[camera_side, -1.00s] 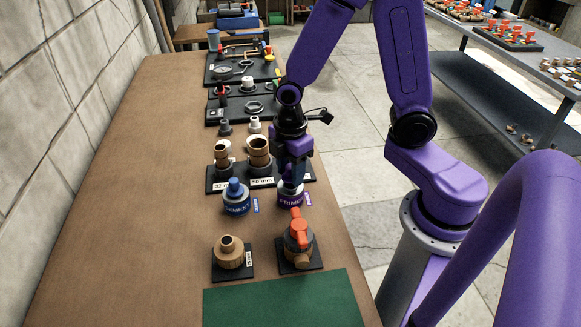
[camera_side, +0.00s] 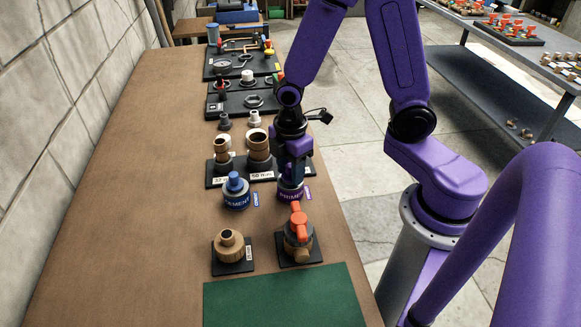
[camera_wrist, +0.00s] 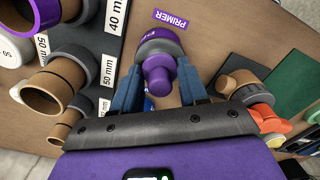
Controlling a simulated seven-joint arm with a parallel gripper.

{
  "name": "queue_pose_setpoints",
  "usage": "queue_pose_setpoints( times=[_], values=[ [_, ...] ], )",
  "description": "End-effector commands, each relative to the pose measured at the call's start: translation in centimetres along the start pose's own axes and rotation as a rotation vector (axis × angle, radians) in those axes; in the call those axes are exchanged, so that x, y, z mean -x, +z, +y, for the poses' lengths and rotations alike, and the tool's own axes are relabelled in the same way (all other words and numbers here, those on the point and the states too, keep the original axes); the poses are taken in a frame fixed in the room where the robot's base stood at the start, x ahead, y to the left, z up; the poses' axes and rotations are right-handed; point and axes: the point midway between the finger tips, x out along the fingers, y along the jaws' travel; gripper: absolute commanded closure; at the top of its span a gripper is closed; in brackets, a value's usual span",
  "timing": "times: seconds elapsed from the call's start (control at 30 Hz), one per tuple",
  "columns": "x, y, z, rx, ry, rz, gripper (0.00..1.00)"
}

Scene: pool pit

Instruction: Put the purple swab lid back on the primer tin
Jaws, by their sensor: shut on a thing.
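The primer tin (camera_side: 290,195), grey with a purple lettered band, stands upright on the bench right of the blue-lidded cement tin. My gripper (camera_side: 291,176) points down directly over it. In the wrist view my gripper (camera_wrist: 160,88) is shut on the purple swab lid (camera_wrist: 158,76), its blue fingers on either side of the knob. The lid lines up with the tin (camera_wrist: 158,36) below it and sits at or just over its top. I cannot tell whether it is fully seated. In the side view the fingers hide the lid.
The cement tin (camera_side: 236,195) stands close on the left. The red-handled valve (camera_side: 299,238) is in front, beside a tan fitting (camera_side: 229,249). Pipe sockets on a black board (camera_side: 214,182) stand behind. The green mat (camera_side: 285,298) and left bench are clear.

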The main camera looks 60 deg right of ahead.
Motion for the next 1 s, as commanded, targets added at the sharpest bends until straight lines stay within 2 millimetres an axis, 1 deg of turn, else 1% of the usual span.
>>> queue_pose_setpoints(
  times=[0.37, 0.4, 0.47, 0.5, 0.67, 0.7, 0.77, 1.0],
  values=[
    [-0.28, -0.03, 0.00, 0.001, 0.000, 0.000, 0.77],
    [-0.28, -0.03, 0.00, 0.001, 0.000, 0.000, 0.51],
    [-0.28, -0.03, 0.00, 0.000, 0.000, 0.000, 0.31],
    [-0.28, -0.03, 0.00, 0.000, 0.000, 0.000, 0.27],
    [-0.28, -0.02, 0.00, 0.000, 0.000, 0.000, 0.27],
    [-0.28, -0.02, 0.00, 0.000, 0.000, 0.000, 0.24],
    [-0.28, -0.02, 0.00, 0.000, 0.000, 0.000, 0.06],
    [-0.28, -0.02, 0.00, 0.000, 0.000, 0.000, 0.06]
  ],
)
